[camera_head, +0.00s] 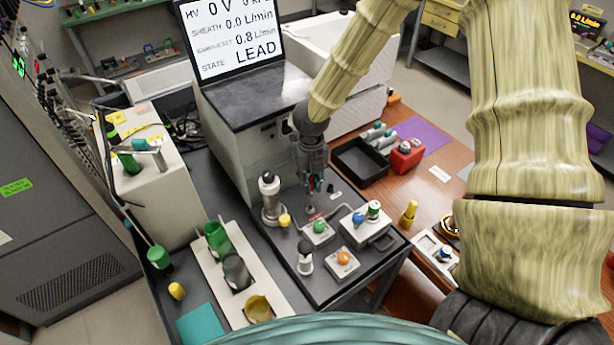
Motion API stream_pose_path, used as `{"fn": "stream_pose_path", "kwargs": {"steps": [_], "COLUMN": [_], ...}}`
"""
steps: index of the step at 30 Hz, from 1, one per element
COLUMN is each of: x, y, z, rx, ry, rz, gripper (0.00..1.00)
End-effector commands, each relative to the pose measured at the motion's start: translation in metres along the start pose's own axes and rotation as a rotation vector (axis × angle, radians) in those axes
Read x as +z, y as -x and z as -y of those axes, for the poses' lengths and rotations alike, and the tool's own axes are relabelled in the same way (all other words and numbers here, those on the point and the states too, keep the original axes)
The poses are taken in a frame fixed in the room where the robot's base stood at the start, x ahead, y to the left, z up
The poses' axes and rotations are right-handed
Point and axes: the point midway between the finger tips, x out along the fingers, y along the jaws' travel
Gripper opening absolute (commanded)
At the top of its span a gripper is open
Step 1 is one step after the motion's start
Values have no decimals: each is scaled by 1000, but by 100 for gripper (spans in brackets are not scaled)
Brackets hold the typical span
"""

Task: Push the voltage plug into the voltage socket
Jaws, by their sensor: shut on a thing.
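My gripper (314,181) points down beside the right face of the grey classifier cabinet (231,143), above the dark bench top. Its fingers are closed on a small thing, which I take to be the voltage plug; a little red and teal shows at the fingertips. The plug's shape and tip are too small to make out. I cannot pick out the voltage socket for certain; a small dark fitting with red (311,211) sits on the bench just below the gripper. The cabinet's screen (232,35) reads HV 0 V and STATE LEAD.
Small boxes with a green knob (319,227) and an orange knob (343,258) stand in front. A black tray (360,161) and a red container (406,155) lie to the right. A cup rack (225,262) is front left.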

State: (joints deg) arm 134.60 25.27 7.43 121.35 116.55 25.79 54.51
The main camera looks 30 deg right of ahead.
Motion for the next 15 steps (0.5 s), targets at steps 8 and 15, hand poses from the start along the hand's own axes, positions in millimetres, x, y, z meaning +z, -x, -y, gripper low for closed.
{"fn": "stream_pose_path", "kwargs": {"steps": [8,15], "x": [5,6], "y": [-2,-11], "z": [-1,-1], "rx": [0,0], "ry": [2,7], "rz": [-3,-3], "gripper": [0,0]}}
